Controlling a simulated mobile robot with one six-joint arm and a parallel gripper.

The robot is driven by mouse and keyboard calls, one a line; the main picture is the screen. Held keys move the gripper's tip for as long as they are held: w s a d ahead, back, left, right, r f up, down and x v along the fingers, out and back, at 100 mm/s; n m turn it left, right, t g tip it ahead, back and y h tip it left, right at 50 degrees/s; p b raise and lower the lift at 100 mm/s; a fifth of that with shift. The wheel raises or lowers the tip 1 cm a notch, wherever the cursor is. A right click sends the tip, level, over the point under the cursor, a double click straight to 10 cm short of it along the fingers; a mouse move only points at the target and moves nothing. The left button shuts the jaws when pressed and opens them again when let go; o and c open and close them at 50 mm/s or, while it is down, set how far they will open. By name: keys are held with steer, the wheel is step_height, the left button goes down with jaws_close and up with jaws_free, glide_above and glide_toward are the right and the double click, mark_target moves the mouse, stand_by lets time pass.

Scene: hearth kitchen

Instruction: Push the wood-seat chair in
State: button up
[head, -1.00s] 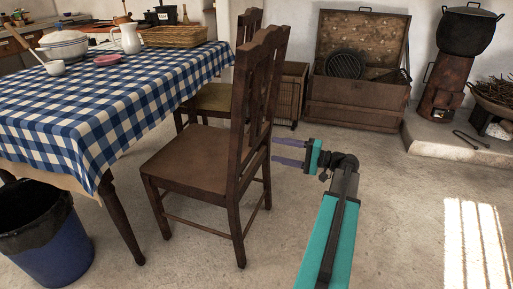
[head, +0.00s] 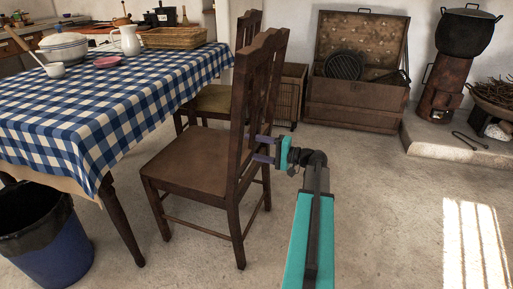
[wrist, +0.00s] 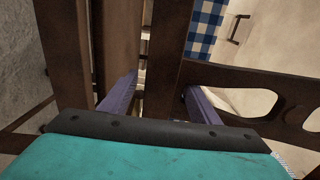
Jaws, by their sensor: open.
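The wood-seat chair (head: 196,172) is dark brown and stands upright beside the table, its seat facing the table and its back toward my arm. The table (head: 112,192) wears a blue and white checked cloth. My gripper (head: 260,149) is open at the chair's backrest, its purple fingers level with the lower back. In the wrist view, the fingers of my gripper (wrist: 158,100) reach in among the backrest's upright slats (wrist: 168,60), with a slat between them. I cannot tell whether they touch the wood. The fingertips are partly hidden by the chair.
A second chair with an olive seat (head: 212,99) stands behind this one. A blue bin (head: 55,245) stands under the table's near corner. An open wooden chest (head: 355,105) is at the back wall. The floor on the right is clear.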

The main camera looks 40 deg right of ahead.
jaws_close()
steer(key=shift+s+f, duration=0.1)
steer(key=shift+f, duration=0.25)
stand_by(0.6)
steer(key=shift+d, duration=0.2)
